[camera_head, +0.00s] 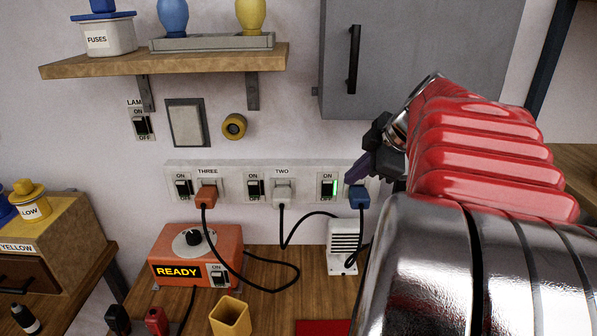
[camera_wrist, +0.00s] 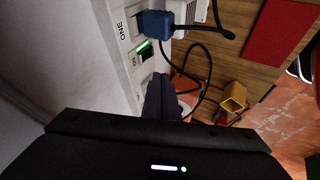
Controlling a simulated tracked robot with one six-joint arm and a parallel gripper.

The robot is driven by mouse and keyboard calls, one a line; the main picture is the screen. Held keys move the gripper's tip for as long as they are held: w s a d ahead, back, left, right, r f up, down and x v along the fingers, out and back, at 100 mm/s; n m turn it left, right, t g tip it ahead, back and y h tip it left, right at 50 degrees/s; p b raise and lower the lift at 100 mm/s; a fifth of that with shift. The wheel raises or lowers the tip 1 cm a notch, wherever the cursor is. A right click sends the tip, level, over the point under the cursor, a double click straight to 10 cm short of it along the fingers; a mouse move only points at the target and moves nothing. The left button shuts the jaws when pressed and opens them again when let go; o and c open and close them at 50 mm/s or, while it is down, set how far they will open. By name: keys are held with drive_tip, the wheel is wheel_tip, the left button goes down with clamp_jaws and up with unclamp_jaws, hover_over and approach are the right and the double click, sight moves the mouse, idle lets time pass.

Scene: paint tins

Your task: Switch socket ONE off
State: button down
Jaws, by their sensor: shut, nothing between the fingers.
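Socket ONE is at the right end of the white socket strip (camera_head: 222,168). Its black switch (camera_head: 327,188) has a green light glowing beside it, and a blue plug (camera_head: 358,197) sits in it. The wrist view shows the lettering ONE, the switch (camera_wrist: 146,52) with the green glow, and the blue plug (camera_wrist: 154,23). My gripper (camera_head: 352,178) is shut and empty, its purple fingers pointing at the strip between the switch and the plug. In the wrist view the fingertips (camera_wrist: 159,78) are close to the switch; I cannot tell whether they touch. The fingers and arm hide the ONE lettering in the head view.
Socket TWO has a white plug (camera_head: 283,190), socket THREE an orange plug (camera_head: 206,192). Black cables hang below. A white vented device (camera_head: 343,240) and an orange READY box (camera_head: 195,256) stand on the bench, with a yellow cup (camera_head: 231,317). A grey cabinet (camera_head: 415,50) is above.

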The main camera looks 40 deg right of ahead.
sight(327, 189)
idle(0.3)
drive_tip(key=shift+s+f, duration=0.25)
drive_tip(key=shift+f, duration=0.4)
drive_tip(key=shift+f, duration=0.1)
drive_tip(key=w+d+r+x, duration=0.1)
drive_tip(key=d+x, duration=0.1)
drive_tip(key=x, duration=1)
drive_tip(key=shift+w+d, duration=0.15)
drive_tip(key=shift+w, duration=0.2)
